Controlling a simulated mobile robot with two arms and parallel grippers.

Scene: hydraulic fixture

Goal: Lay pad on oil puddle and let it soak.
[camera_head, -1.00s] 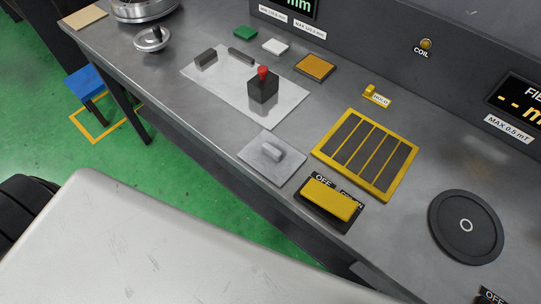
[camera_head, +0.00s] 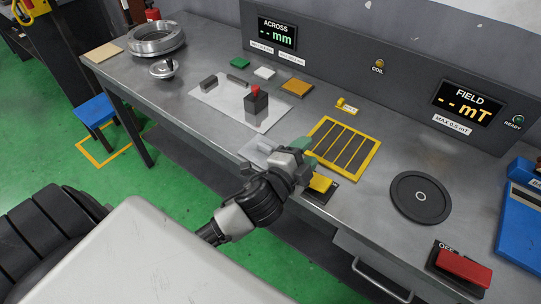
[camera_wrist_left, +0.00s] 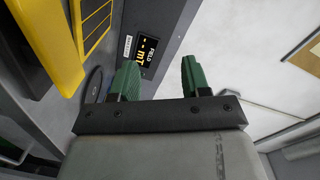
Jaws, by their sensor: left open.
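No oil puddle can be made out in these views. A flat tan square (camera_head: 103,53) lies at the bench's far left corner; I cannot tell if it is the pad. Small flat green (camera_head: 240,63), white (camera_head: 264,73) and orange (camera_head: 296,87) pieces lie along the back of the bench. My left gripper (camera_head: 303,150) is over the bench's front, between the grey handled plate (camera_head: 258,146) and the yellow slotted frame (camera_head: 364,165). In the left wrist view its green fingers (camera_wrist_left: 160,78) are apart with nothing between them. My right gripper is not in view.
A box with a red knob (camera_head: 256,105) stands on a pale sheet. A black disc (camera_head: 421,197), a red switch (camera_head: 463,266) and a blue case (camera_head: 520,215) are at the right. A blue stool (camera_head: 95,110) stands on the green floor.

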